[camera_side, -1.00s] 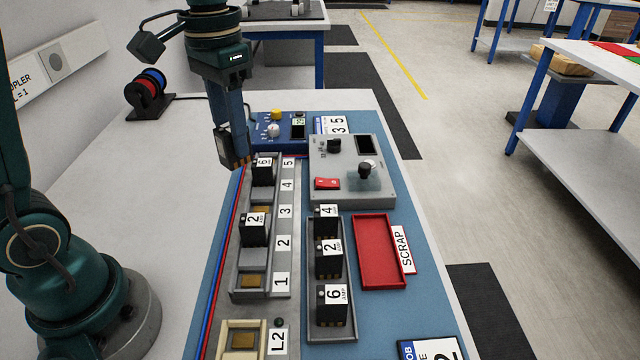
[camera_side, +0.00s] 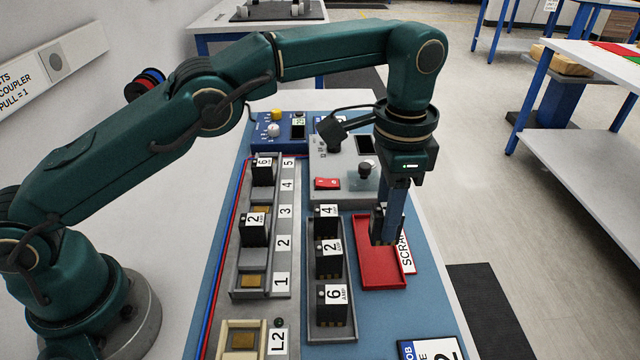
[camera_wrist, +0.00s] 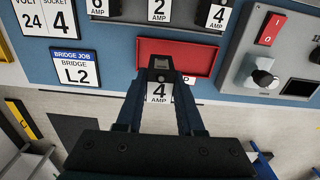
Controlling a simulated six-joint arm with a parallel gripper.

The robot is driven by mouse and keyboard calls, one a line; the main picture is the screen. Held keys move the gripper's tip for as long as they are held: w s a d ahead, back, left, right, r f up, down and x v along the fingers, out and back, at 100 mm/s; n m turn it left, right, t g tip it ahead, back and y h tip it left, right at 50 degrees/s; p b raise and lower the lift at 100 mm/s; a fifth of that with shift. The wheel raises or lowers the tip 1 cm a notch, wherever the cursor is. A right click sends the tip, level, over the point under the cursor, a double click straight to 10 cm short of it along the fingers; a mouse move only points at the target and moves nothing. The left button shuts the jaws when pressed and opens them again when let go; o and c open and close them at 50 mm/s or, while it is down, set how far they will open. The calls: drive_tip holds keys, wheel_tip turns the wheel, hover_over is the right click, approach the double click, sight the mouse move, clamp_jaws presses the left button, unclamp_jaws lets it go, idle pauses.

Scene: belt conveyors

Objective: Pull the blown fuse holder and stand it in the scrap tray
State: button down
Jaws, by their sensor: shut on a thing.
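My gripper (camera_side: 386,226) is shut on a dark fuse holder (camera_wrist: 160,64), whose white label reads 4 AMP in the wrist view. The holder looks upright, at the red scrap tray (camera_side: 382,279). In the side view the fingers largely hide it, and I cannot tell whether its foot touches the tray floor. The tray also shows in the wrist view (camera_wrist: 205,58), beyond the fingers; its visible floor is bare. The fuse rail (camera_side: 236,294) holds a 6 holder (camera_side: 262,172) at its far end and a 2 holder (camera_side: 254,232) nearer, with bare brass-coloured sockets between and in front.
A grey rack (camera_side: 349,338) left of the tray holds three holders marked 4, 2 and 6. A grey control box (camera_side: 340,190) with a red switch (camera_side: 327,184) and a knob stands behind the tray. The SCRAP label (camera_side: 406,254) is at the tray's right.

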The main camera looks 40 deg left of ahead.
drive_tip(key=shift+d+f, duration=0.3)
drive_tip(key=shift+f, duration=2.5)
drive_tip(key=shift+f, duration=0.4)
unclamp_jaws()
drive_tip(key=shift+r, duration=3.1)
drive_tip(key=shift+s+r, duration=0.1)
drive_tip(key=shift+r, duration=0.55)
